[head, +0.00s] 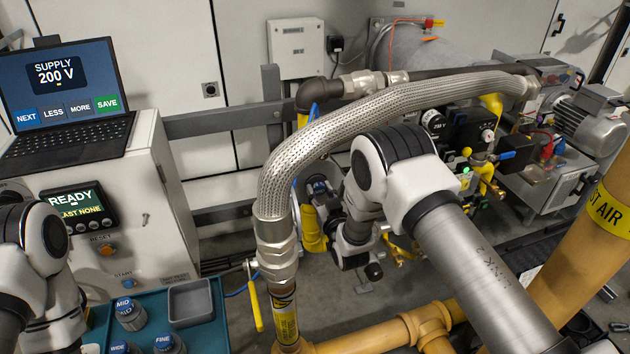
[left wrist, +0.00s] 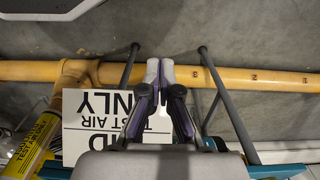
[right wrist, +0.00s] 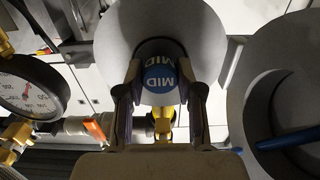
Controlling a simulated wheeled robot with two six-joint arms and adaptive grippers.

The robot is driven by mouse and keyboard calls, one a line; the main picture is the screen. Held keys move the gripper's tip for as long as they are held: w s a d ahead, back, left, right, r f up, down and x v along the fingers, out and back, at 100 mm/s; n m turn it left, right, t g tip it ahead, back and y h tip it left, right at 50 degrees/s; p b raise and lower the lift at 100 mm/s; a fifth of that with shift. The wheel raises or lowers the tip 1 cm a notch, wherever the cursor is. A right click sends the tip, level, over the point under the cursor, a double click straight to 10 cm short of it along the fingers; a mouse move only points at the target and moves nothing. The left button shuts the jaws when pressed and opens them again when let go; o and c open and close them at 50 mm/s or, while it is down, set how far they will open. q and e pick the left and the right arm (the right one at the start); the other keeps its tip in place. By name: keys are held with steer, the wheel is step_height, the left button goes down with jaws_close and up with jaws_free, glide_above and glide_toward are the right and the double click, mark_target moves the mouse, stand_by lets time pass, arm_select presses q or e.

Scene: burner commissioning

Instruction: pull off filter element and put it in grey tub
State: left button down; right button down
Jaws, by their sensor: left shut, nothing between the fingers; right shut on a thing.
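My right gripper (right wrist: 161,98) is shut on a round part with a blue MID label (right wrist: 160,80), one finger on each side. The part sits in front of the dark opening of a large grey round body (right wrist: 205,35). I cannot tell whether this part is the filter element, or whether it is still attached. In the head view my right forearm and the braided hose mostly hide the spot. The grey tub (head: 191,321) stands on the teal tray at lower left. My left gripper (left wrist: 160,75) is shut and empty above the yellow pipe; its fingers are outside the head view.
The teal tray (head: 215,343) holds several blue-topped pieces, among them MID PILOT (head: 129,314). The braided hose (head: 345,125) arches across the middle. A pressure gauge (right wrist: 32,88) is left of my right gripper. The yellow pipe (left wrist: 230,77) crosses below my left gripper.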

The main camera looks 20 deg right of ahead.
steer(key=shift+s+d+p, duration=0.1)
steer(key=shift+s+p, duration=1.2)
steer(key=shift+s, duration=1.5)
steer(key=shift+s+p, duration=0.6)
steer(key=shift+s, duration=0.9)
